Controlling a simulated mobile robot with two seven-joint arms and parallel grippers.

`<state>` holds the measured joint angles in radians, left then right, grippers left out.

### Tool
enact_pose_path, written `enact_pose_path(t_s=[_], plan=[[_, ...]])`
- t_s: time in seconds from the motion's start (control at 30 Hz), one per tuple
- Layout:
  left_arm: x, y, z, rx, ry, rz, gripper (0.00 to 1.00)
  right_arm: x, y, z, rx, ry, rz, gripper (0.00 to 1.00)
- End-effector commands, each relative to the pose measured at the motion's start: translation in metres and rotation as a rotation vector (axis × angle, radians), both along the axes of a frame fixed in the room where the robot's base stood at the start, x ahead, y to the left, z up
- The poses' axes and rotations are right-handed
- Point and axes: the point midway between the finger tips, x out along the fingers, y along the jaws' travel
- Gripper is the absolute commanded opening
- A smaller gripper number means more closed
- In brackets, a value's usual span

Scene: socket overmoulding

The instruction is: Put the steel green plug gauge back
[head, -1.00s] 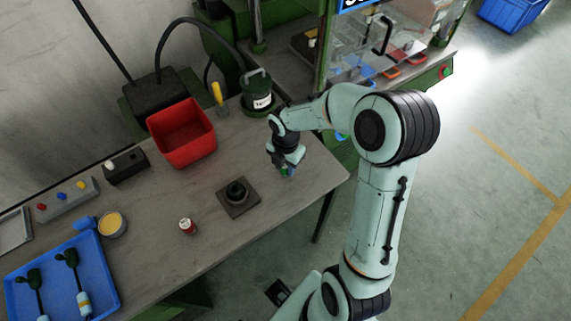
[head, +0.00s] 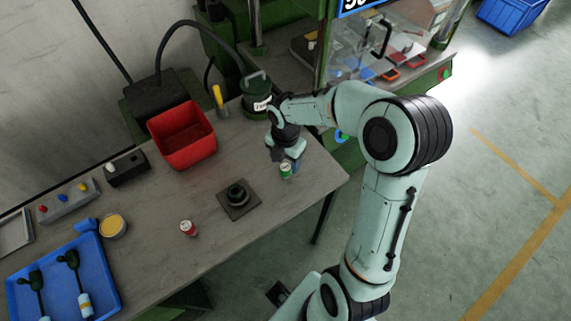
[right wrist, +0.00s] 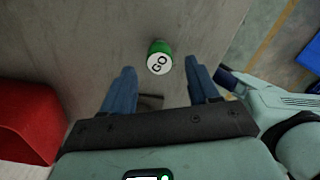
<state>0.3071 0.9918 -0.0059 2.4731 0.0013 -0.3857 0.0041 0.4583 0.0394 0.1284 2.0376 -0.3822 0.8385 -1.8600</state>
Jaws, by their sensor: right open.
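The green plug gauge (head: 286,170) stands on the bench near its right end, its green side and pale top showing. In the right wrist view the gauge (right wrist: 159,60) shows a white top marked "GO", beyond the fingertips and between their lines. My right gripper (head: 291,161) is open and empty, just behind the gauge in the head view. Its two blue fingers (right wrist: 161,82) are spread wide in the wrist view, apart from the gauge. A square dark base with a round black piece (head: 238,195) lies left of the gauge. My left gripper is not seen.
A red bin (head: 183,135) and a green canister (head: 257,93) stand further back. A blue tray (head: 108,272) is at the left. Bare bench surrounds the gauge.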

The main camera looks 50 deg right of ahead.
Motion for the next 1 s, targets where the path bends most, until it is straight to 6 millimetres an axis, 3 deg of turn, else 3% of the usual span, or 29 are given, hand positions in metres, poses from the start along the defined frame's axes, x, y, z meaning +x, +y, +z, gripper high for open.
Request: enact_pose_path(t_s=[0.03, 0.2, 0.4, 1.0], plan=[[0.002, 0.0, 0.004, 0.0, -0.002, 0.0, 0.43, 0.002, 0.0, 0.015, -0.003, -0.007, 0.001, 0.6], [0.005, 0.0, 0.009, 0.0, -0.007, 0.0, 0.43, 0.001, 0.0, 0.051, -0.002, -0.005, 0.001, 0.6], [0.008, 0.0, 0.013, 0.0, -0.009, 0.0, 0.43, 0.001, 0.0, 0.076, -0.001, -0.003, 0.0, 0.6], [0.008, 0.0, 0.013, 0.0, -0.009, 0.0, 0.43, 0.0, 0.0, 0.082, 0.0, 0.0, 0.0, 0.6]])
